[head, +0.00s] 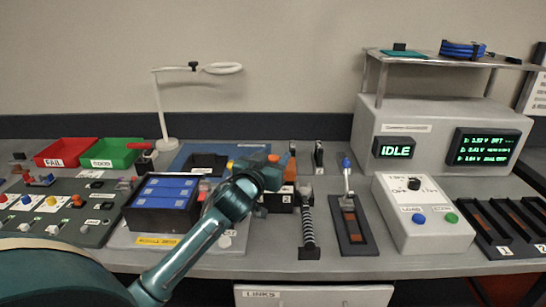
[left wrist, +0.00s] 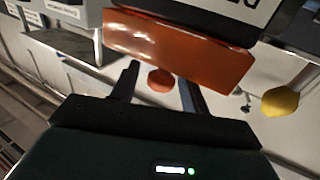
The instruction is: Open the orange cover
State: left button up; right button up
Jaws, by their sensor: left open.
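The orange cover (left wrist: 180,45) shows in the left wrist view as a flat orange panel just beyond my fingertips, against a dark labelled body. In the head view an orange part (head: 291,168) shows just right of my left gripper (head: 268,180), partly hidden by it. My left gripper also shows in the left wrist view (left wrist: 160,76); its two fingers are apart and nothing is held. A round orange-red piece (left wrist: 160,82) shows between the fingers; I cannot tell whether they touch it. My right gripper is not in view.
A blue-topped battery box (head: 165,190) stands left of my arm. A ribbed black-and-white tool (head: 308,222) and a lever fixture (head: 350,222) lie to the right. A grey control box (head: 420,222) stands further right. A yellow piece (left wrist: 280,101) shows right of the fingers.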

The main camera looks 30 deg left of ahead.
pick_arm(q)
jog(key=shift+c, duration=0.6)
grip_shut()
